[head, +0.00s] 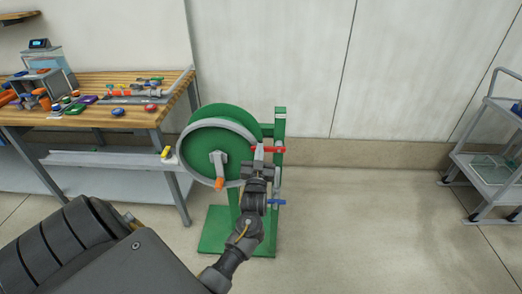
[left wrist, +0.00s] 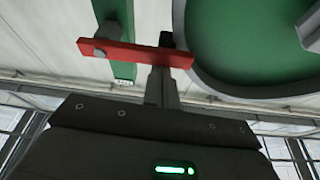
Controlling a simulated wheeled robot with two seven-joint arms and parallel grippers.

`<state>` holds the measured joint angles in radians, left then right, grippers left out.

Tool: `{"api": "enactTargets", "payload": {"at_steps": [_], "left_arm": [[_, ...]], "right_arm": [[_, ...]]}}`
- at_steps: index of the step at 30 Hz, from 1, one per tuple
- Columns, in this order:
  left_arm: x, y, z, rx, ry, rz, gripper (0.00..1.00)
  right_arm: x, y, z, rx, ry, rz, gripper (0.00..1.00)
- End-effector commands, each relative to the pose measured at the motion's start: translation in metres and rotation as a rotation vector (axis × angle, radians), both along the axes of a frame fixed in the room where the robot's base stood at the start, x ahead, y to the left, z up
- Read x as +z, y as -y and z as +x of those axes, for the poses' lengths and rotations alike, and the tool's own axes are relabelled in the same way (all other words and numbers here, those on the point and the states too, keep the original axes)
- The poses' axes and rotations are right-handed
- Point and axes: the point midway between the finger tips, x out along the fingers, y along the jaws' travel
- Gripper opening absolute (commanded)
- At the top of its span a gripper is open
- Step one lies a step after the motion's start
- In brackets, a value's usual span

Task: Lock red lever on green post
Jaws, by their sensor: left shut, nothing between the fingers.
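The red lever (head: 270,149) sits level across the upper part of the green post (head: 280,124), beside the large green reel (head: 200,143). In the left wrist view the red lever (left wrist: 125,54) crosses the green post (left wrist: 122,15), with a grey pivot bolt at its left end. My left gripper (head: 258,157) is shut and empty at the lever's left, reel-side end. In the left wrist view its closed fingers (left wrist: 162,82) overlap the lever's right end; I cannot tell whether they touch. My right gripper is not in view.
A blue handle (head: 277,202) is lower on the post. The reel has a grey crank with an orange knob (head: 219,184). A wooden workbench (head: 88,119) with tools stands left, a grey cart (head: 488,172) far right. The floor between post and cart is clear.

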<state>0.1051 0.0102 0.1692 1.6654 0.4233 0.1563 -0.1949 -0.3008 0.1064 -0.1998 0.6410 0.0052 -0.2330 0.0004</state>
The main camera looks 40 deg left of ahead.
Motion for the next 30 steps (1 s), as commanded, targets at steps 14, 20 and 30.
{"api": "enactTargets", "payload": {"at_steps": [14, 20, 30], "left_arm": [[0.021, 0.001, 0.001, -0.002, 0.000, 0.001, 0.00], [0.038, 0.008, -0.003, -0.008, -0.003, -0.002, 0.00], [0.012, 0.049, -0.058, -0.007, -0.001, -0.002, 0.00]], "right_arm": [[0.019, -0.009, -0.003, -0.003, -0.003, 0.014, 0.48], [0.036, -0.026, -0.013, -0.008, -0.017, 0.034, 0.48], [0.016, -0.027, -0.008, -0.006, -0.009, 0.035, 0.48]]}}
